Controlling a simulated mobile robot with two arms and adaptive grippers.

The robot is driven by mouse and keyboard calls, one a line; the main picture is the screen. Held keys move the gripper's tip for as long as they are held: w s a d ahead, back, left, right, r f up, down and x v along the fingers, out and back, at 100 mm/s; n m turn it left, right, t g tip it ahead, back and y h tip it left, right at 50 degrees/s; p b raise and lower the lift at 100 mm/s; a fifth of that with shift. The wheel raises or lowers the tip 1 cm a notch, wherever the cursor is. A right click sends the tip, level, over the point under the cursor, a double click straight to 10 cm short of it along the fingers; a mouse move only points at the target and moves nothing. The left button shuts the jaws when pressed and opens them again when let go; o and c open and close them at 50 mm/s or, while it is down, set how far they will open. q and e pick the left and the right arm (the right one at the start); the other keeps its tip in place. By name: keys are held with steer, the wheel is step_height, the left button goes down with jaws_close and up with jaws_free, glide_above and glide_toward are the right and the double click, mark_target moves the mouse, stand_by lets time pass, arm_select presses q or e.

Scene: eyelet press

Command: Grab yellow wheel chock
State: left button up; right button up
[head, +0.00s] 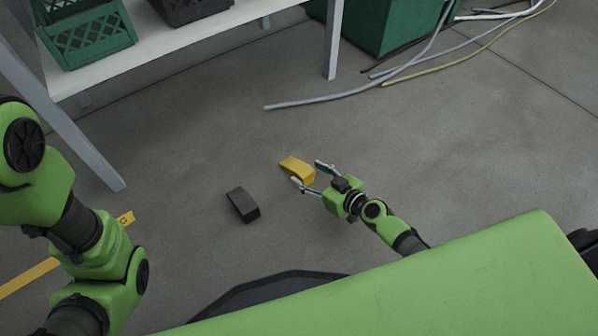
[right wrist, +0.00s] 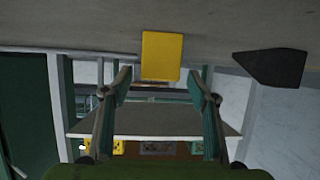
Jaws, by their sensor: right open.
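The yellow wheel chock (head: 298,168) lies on the grey floor near the middle of the head view. My right gripper (head: 309,176) is open, its fingertips close to the chock's right end. In the right wrist view the yellow chock (right wrist: 162,56) shows between and just beyond the two open fingers (right wrist: 163,80). I cannot tell whether a finger touches it. A black wheel chock (head: 243,204) lies on the floor to the left and nearer to me; it also shows in the right wrist view (right wrist: 272,66). My left arm is at the left edge of the head view, its gripper out of view.
A white shelf (head: 190,38) with a green crate (head: 86,38) and a dark crate stands at the back left on grey legs. A green box (head: 385,22) and loose cables (head: 345,93) lie at the back. Floor around the chocks is clear.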

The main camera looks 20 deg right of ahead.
mark_target(292, 163)
steer(key=b+x, duration=0.1)
steer(key=x, duration=0.4)
steer(key=shift+w+a, duration=0.1)
steer(key=shift+c, duration=0.3)
steer(key=c, duration=1.3)
steer(key=shift+r, duration=0.1)
